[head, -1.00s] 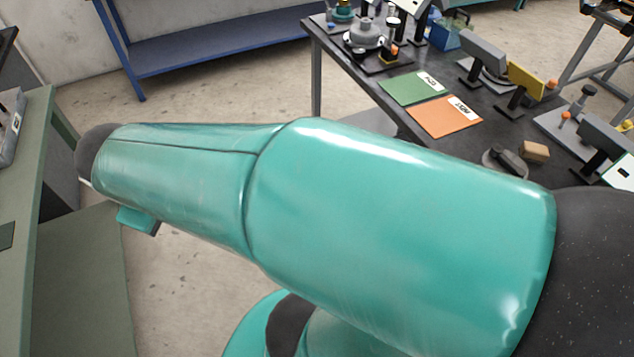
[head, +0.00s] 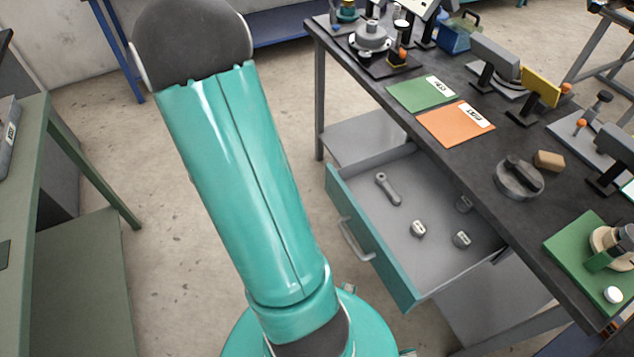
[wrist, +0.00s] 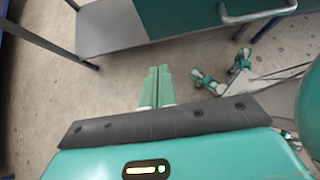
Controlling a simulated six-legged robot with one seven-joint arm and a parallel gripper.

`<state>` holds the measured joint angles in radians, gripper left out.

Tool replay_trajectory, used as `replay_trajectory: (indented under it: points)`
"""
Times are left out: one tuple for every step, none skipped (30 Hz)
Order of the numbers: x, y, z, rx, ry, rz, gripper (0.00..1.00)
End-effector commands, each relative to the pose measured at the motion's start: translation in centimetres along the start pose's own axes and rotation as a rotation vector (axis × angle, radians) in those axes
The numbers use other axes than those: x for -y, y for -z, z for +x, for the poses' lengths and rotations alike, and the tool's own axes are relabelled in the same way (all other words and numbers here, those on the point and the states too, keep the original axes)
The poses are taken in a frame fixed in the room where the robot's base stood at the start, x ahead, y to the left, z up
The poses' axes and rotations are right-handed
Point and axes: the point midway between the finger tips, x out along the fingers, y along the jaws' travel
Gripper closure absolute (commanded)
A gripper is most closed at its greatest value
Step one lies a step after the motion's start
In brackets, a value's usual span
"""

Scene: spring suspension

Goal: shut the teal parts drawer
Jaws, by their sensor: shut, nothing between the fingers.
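The teal parts drawer (head: 372,238) stands pulled out from under the black-topped bench. Its teal front with a pale bar handle (head: 356,240) faces left, and a wrench-like part and several small metal parts lie inside. In the wrist view, the teal drawer front (wrist: 190,18) and its handle (wrist: 258,14) show at the top edge. My gripper (wrist: 157,70) is shut and empty, its green fingers pointing toward the drawer side, with floor visible between them and the drawer in the picture. The head view does not show my gripper.
The bench (head: 455,150) holds green and orange cards, optical mounts and a round grey part (head: 518,178). A grey lower shelf (head: 365,137) sits beneath it. A green table (head: 60,150) stands at left.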

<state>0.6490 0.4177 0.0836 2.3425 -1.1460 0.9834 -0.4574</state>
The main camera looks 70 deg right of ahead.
Motion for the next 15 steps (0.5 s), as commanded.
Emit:
replay_trajectory:
  points:
    - [0.0,0.0,0.5,0.0,0.002,-0.001,1.0]
    - [0.0,0.0,0.8,0.0,0.002,-0.001,1.0]
    - [0.0,0.0,1.4,-0.001,0.004,0.001,1.0]
    - [0.1,0.0,1.9,-0.001,0.004,0.001,1.0]
    - [0.1,0.0,2.4,0.0,0.004,0.0,1.0]
    - [0.0,0.0,3.1,0.0,0.005,0.001,1.0]
    - [0.0,0.0,3.7,-0.001,0.005,0.001,1.0]
    - [0.0,0.0,4.3,-0.001,0.005,0.001,1.0]
    - [0.0,0.0,5.1,-0.001,0.006,0.001,1.0]
    - [-0.1,0.0,5.7,-0.001,0.005,0.002,1.0]
    - [-0.1,0.1,6.3,-0.002,0.004,0.002,1.0]
    - [-0.1,0.1,7.1,-0.002,0.005,0.002,1.0]
    - [-0.1,0.1,7.7,-0.002,0.004,0.002,1.0]
    - [-0.2,0.1,8.3,-0.002,0.005,0.002,1.0]
    - [-0.2,0.0,9.1,-0.002,0.005,0.003,1.0]
